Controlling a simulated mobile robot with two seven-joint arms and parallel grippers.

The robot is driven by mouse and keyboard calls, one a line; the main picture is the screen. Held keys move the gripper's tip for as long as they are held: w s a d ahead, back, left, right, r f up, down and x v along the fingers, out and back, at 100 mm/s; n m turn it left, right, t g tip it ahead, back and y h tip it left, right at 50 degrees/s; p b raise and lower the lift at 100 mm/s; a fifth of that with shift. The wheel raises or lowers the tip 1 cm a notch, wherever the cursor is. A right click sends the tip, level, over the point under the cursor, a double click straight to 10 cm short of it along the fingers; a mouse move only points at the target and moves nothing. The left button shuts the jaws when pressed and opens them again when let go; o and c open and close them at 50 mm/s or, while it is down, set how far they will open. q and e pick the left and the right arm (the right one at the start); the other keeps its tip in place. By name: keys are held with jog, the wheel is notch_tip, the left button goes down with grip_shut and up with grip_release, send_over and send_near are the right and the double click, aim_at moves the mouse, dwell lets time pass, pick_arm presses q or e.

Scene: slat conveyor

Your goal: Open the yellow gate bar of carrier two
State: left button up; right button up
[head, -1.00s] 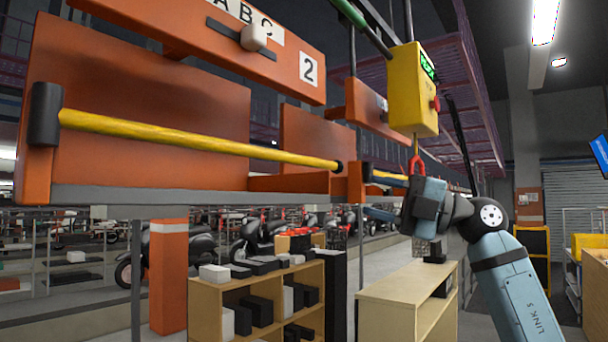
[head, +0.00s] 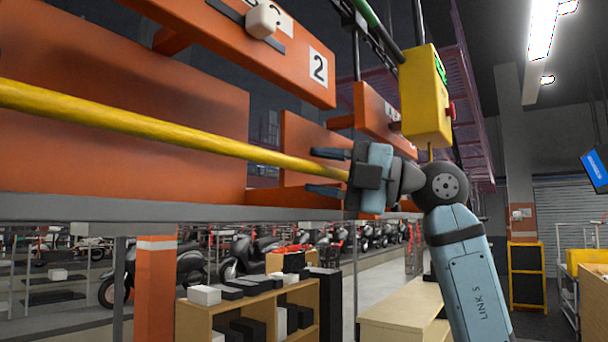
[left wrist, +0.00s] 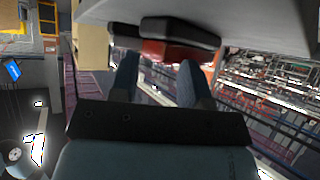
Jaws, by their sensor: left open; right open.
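The yellow gate bar (head: 150,130) lies across the front of the orange carrier (head: 170,75) marked 2, in the head view. Its right end is at my right gripper (head: 327,171), and the end fitting is hidden behind the gripper. The right gripper is open, its fingers pointing left, one above and one below the bar's right end in the picture. I cannot tell whether they touch it. My left gripper (left wrist: 158,62) shows in the left wrist view, open and empty, below a black and red object (left wrist: 170,48) that I cannot identify.
A yellow control box (head: 425,95) with a red button hangs just above my right wrist. A grey rail (head: 130,205) runs under the bar. Below stand a wooden shelf with boxes (head: 255,310) and a light cabinet (head: 400,320). The right side is more open.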

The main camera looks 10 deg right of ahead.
jog(key=shift+w+a+r, duration=0.1)
jog(key=shift+a, duration=0.3)
jog(key=shift+s, duration=0.2)
jog(key=shift+d, duration=0.1)
grip_shut()
